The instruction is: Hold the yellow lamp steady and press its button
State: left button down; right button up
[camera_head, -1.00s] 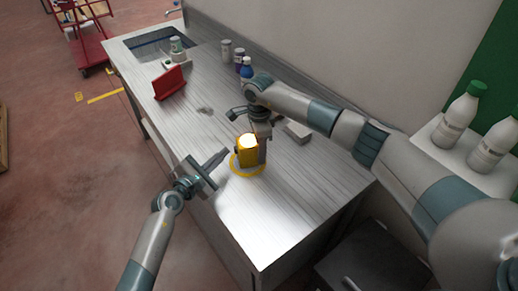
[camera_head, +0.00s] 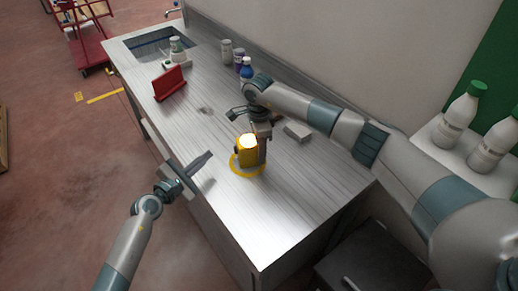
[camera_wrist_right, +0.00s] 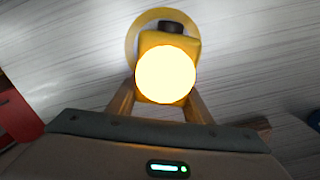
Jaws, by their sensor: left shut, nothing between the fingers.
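The yellow lamp (camera_head: 246,155) stands on its round yellow base on the metal table, its top glowing brightly. In the right wrist view the lamp (camera_wrist_right: 152,47) shows from above, with a dark button-like part (camera_wrist_right: 171,27) on its far side. My right gripper (camera_head: 262,150) is at the lamp's right; in the wrist view its fingers (camera_wrist_right: 165,100) lie on either side of the lamp body and appear closed on it. My left gripper (camera_head: 208,156) is shut and empty, left of the lamp and apart from it, near the table's front edge.
A red stand (camera_head: 170,83) and a sink (camera_head: 150,45) are at the table's far end. Several bottles, one blue-capped (camera_head: 246,66), stand along the back. A pale block (camera_head: 298,131) lies right of the lamp. The table's near part is clear.

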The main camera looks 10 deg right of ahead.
jog(key=o, duration=0.4)
jog(key=shift+o, duration=0.2)
notch_tip(320, 180, up, 12)
jog(key=shift+r, duration=0.1)
dwell(0.4)
jog(key=shift+s+a, duration=0.1)
dwell(0.4)
